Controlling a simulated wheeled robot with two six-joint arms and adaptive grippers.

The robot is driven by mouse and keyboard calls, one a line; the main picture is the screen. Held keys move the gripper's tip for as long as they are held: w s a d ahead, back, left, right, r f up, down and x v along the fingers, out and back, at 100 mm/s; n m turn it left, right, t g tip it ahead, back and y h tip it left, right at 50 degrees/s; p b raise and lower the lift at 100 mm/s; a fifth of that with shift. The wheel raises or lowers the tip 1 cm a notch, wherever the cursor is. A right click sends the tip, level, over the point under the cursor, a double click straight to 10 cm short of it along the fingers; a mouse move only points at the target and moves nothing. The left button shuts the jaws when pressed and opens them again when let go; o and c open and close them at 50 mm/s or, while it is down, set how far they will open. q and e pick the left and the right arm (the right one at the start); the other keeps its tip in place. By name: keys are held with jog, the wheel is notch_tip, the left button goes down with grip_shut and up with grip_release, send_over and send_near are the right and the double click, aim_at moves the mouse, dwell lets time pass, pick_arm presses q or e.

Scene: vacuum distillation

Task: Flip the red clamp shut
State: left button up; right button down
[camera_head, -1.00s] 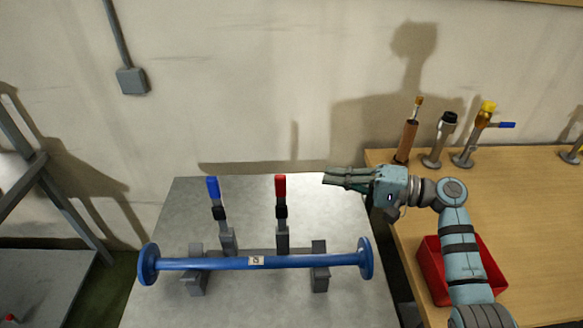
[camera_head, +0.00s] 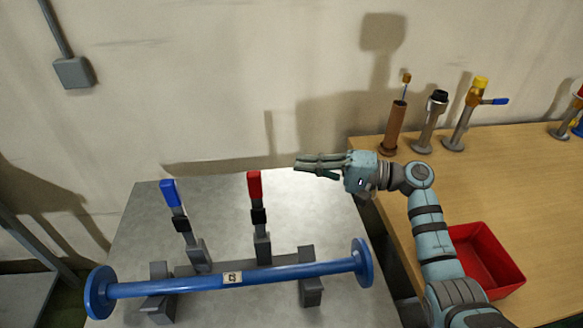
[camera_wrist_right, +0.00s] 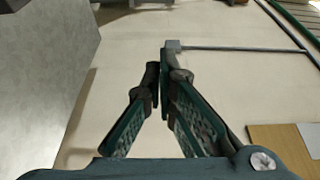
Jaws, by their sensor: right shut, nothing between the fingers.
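The red clamp (camera_head: 254,186) stands upright on the grey metal table, its red-tipped handle pointing up behind the blue pipe. A blue-tipped clamp (camera_head: 172,195) stands to its left, also with its handle up and tilted slightly left. The blue flanged pipe (camera_head: 190,286) lies across grey supports in front of both clamps. My right gripper (camera_head: 298,164) is shut and empty, to the right of the red handle and apart from it, with its fingers pointing left. In the right wrist view its fingertips (camera_wrist_right: 163,68) meet with nothing between them. My left gripper is not in view.
The grey table (camera_head: 225,212) has bare room behind the clamps. A wooden bench (camera_head: 505,185) on the right carries a red bin (camera_head: 488,262) and several upright pipe fittings, including a yellow-topped one (camera_head: 466,112). The wall (camera_head: 240,80) rises close behind the table.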

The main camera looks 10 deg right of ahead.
aim_at(258, 209)
jog(key=x, duration=0.9)
pick_arm(q)
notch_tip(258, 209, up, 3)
jog(key=p, duration=0.3)
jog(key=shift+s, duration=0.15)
pick_arm(e)
jog(key=s, duration=0.4)
jog(key=shift+s+d+r, duration=0.1)
jog(key=shift+s+d, duration=0.05)
jog(key=shift+s, duration=0.1)
jog(key=shift+w, duration=0.1)
